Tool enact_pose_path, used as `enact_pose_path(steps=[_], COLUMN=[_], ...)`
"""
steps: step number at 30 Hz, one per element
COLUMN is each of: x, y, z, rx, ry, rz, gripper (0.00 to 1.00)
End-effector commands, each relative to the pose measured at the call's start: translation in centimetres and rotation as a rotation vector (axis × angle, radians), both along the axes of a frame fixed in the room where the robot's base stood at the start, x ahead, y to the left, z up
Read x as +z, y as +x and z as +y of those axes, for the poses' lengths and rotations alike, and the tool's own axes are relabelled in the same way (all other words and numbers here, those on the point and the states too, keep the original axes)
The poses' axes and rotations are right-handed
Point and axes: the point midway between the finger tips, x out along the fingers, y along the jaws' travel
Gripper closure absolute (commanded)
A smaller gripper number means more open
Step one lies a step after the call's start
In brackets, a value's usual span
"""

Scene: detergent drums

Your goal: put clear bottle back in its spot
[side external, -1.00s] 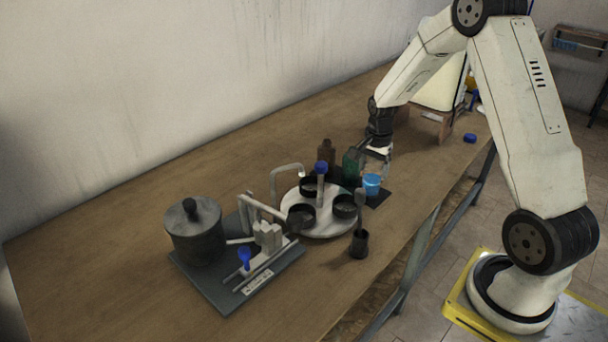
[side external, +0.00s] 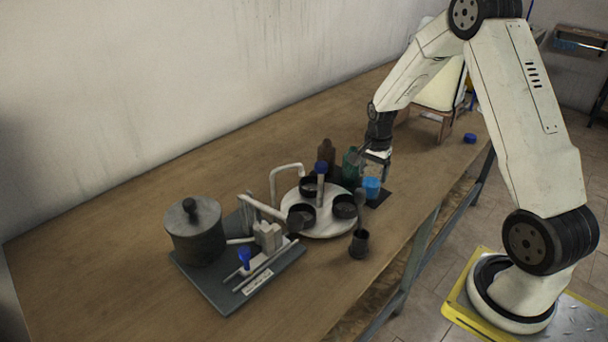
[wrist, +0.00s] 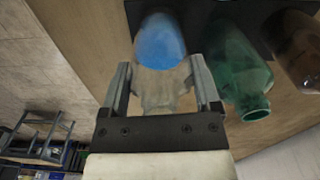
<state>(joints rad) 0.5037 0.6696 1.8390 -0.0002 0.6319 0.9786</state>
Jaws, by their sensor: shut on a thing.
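The clear bottle (wrist: 165,88) is between the two fingers of my gripper (wrist: 163,85) in the wrist view, which is shut on it. The bottle holds blue contents (wrist: 160,42), and its lower end is over or on a dark mat (wrist: 195,8). In the side external view my gripper (side external: 376,162) points down at the bottle's top, and the blue part (side external: 371,187) shows just below the fingers at the mat (side external: 383,197). I cannot tell whether the bottle's base touches the mat.
A green bottle (wrist: 238,70) stands close beside my gripper, with a brown bottle (wrist: 298,48) beyond it. A round white turntable (side external: 322,223) with black cups is to the left. A blue cap (side external: 470,138) lies on the bench. Bench space behind the turntable (side external: 220,160) is free.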

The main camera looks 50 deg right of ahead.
Motion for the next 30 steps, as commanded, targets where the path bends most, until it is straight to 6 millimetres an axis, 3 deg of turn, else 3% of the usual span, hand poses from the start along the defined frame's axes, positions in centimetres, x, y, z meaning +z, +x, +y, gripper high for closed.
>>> enact_pose_path(steps=[13,14,15,16,30], x=[0.02,0.02,0.02,0.02,0.15], y=[0.0,0.0,0.0,0.0,-0.02], z=[0.0,0.0,0.0,0.0,0.01], rx=[0.0,0.0,0.0,0.0,0.0], ry=[0.0,0.0,0.0,0.0,0.0], rz=[0.0,0.0,0.0,0.0,0.0], gripper=[0.94,0.17,0.04,0.0,0.0])
